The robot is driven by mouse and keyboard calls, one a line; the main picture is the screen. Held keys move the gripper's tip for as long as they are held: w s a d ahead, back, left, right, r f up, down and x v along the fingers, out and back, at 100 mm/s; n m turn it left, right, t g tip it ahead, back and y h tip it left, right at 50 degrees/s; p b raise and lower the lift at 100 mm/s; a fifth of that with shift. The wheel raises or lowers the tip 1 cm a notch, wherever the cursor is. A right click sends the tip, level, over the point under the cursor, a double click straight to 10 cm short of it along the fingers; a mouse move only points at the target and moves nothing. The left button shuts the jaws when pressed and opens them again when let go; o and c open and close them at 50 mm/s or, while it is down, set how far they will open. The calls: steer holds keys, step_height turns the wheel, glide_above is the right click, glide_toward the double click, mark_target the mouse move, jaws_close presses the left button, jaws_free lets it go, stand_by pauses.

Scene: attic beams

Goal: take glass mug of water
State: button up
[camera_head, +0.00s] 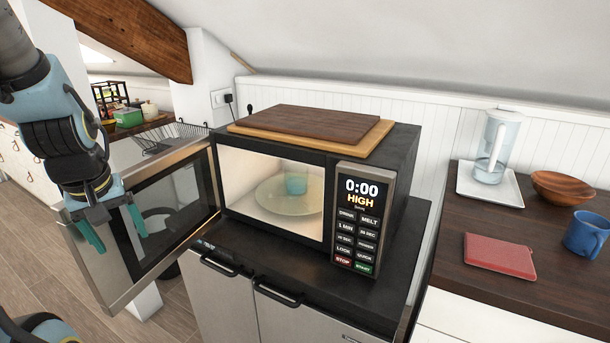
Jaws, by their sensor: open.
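The glass mug of water (297,183) stands on the round plate (272,204) inside the lit microwave (405,165). It looks clear with a bluish tint; I cannot make out its handle. The microwave door (180,190) is swung wide open to the left. Its display reads 0:00 HIGH. My gripper (117,235) hangs at the left, in front of the open door in the picture, fingers pointing down. It is open and empty, well apart from the mug.
Two cutting boards (305,124) lie on the microwave, which stands on a dark-topped cabinet (228,285). The right counter (545,225) holds a pitcher (497,150) on a white tray (488,190), a wooden bowl (567,188), a blue mug (587,234) and a red book-like item (500,254).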

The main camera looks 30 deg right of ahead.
steer(key=w+d+f+n+t+h+b, duration=0.25)
steer(key=w+d+f+b, duration=0.3)
steer(key=d, duration=0.55)
steer(key=n+t+h+b, duration=0.5)
steer(key=n+h+b, duration=0.3)
steer(key=n+b, duration=0.45)
glide_toward(285, 180)
steer(key=x, duration=0.4)
steer(key=shift+f, duration=0.45)
steer(key=shift+p+x, duration=0.95)
steer(key=shift+x, duration=2.1)
steer(key=shift+a, duration=0.1)
jaws_close()
